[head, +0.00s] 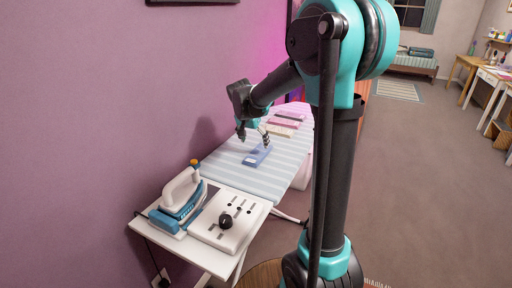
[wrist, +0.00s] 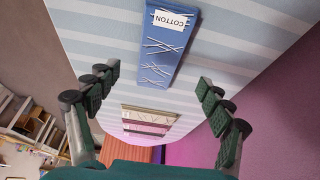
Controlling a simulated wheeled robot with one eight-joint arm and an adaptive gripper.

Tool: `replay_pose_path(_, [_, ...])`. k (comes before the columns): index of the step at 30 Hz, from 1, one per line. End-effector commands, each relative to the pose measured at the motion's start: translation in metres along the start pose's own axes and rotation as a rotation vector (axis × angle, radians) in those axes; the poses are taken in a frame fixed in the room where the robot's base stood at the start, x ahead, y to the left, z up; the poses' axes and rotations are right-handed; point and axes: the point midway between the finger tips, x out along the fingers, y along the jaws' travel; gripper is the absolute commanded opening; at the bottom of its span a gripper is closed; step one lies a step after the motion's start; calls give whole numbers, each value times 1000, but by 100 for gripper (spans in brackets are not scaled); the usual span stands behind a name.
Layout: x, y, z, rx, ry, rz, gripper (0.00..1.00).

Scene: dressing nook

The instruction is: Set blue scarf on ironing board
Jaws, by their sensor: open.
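The blue scarf (head: 256,157) is a flat folded blue piece on the striped ironing board (head: 225,168). In the wrist view the scarf (wrist: 168,50) shows white line marks and a white label reading COTTON, and it lies on the pale striped cover (wrist: 90,28). My gripper (head: 254,136) is over the board by the scarf. The scarf seems to lie flat on the board, apart from the fingers.
Several flat folded pieces (head: 284,124), pink and cream, lie farther along the board. A white stand (head: 256,212) at the near end holds a blue and white iron (head: 180,203) and a control panel with a black knob (head: 226,221). A purple wall (head: 130,90) runs along the left.

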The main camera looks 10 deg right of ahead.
Motion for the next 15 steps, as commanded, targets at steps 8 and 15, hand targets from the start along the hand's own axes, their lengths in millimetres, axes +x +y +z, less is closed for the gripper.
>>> replay_pose_path(8, [-47,0,0,-1,0,1,80])
replay_pose_path(15, [-58,0,0,0,0,1,80])
